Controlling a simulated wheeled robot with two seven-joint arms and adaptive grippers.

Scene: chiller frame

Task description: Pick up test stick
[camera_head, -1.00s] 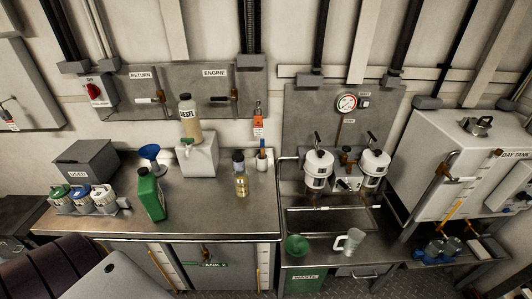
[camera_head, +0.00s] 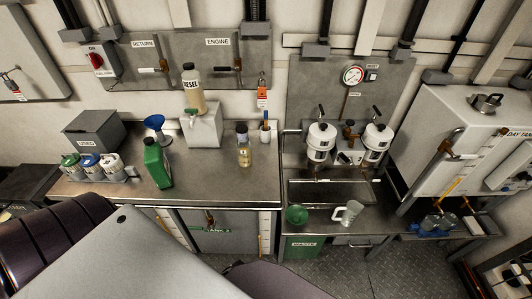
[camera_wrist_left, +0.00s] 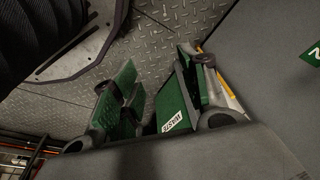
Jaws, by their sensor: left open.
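A thin stick with a blue upper end (camera_head: 265,118) stands upright in a small white holder (camera_head: 265,135) at the back right of the left bench; it may be the test stick, but it is too small to be sure. My left gripper (camera_wrist_left: 155,98) shows in the left wrist view, its two fingers spread with nothing held between them. The green waste bin (camera_wrist_left: 172,122) is behind the fingers, above the diamond-plate floor. In the head view only links of my arm show at the lower left; the gripper itself is hidden. My right gripper is not in view.
A capped sample jar (camera_head: 244,150) stands close left of the holder. A green bottle (camera_head: 157,163), blue funnel (camera_head: 155,124) and diesel bottle on a white block (camera_head: 203,132) stand further left. The bench front (camera_head: 215,190) is clear. A green bowl (camera_head: 297,214) and clear jug (camera_head: 346,214) are right.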

